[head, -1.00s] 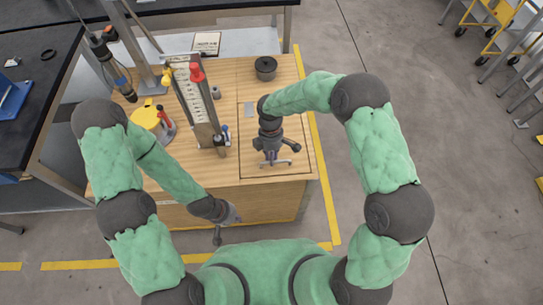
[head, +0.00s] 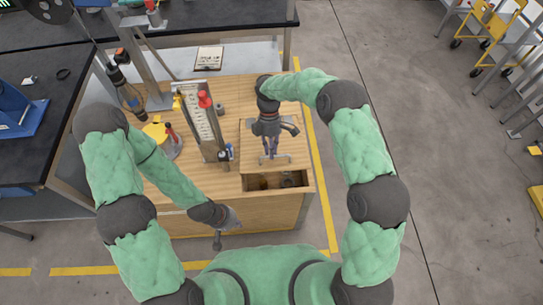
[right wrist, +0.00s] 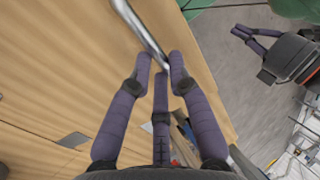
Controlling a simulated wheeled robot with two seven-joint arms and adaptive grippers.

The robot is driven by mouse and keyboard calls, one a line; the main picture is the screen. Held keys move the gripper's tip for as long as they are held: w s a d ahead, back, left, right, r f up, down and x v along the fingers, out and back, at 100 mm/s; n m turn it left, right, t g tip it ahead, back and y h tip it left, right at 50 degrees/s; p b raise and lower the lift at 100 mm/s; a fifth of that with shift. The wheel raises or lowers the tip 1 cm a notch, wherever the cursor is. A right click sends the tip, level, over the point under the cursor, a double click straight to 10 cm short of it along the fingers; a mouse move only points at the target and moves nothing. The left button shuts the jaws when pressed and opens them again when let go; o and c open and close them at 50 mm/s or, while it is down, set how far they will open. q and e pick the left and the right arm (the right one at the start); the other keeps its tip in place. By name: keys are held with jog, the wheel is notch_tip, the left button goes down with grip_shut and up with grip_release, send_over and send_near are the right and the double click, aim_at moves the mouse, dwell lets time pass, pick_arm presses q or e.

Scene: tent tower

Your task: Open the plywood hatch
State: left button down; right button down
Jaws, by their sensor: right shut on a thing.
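The plywood hatch (head: 251,152) is in the bench top. Its front edge is raised, and a dark opening (head: 259,182) shows under it, with small things inside that I cannot make out. My right gripper (head: 270,155) is shut on the hatch's metal handle (head: 285,157). In the right wrist view, the bright handle bar (right wrist: 141,28) runs between the fingertips (right wrist: 161,68), with the wooden panel behind. My left gripper (head: 228,229) is in front of the bench, low and away from the hatch. Its fingers look spread and empty.
On the bench (head: 200,222), left of the hatch, stand an upright scale board (head: 199,115) with a red knob and a yellow round item (head: 157,134). A clipboard (head: 209,58) lies behind.

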jog(key=p+v, duration=0.1)
jog(key=v, duration=0.1)
jog(key=w+v, duration=0.1)
jog(key=v, duration=0.2)
jog(key=shift+p, duration=0.4)
jog(key=c, duration=1.9)
grip_release()
jog(key=shift+w+r, duration=0.25)
jog(key=shift+c, duration=0.2)
jog(key=o, duration=0.8)
jog(key=shift+f, duration=0.25)
jog(key=v, duration=1.2)
jog(key=shift+s, duration=0.15)
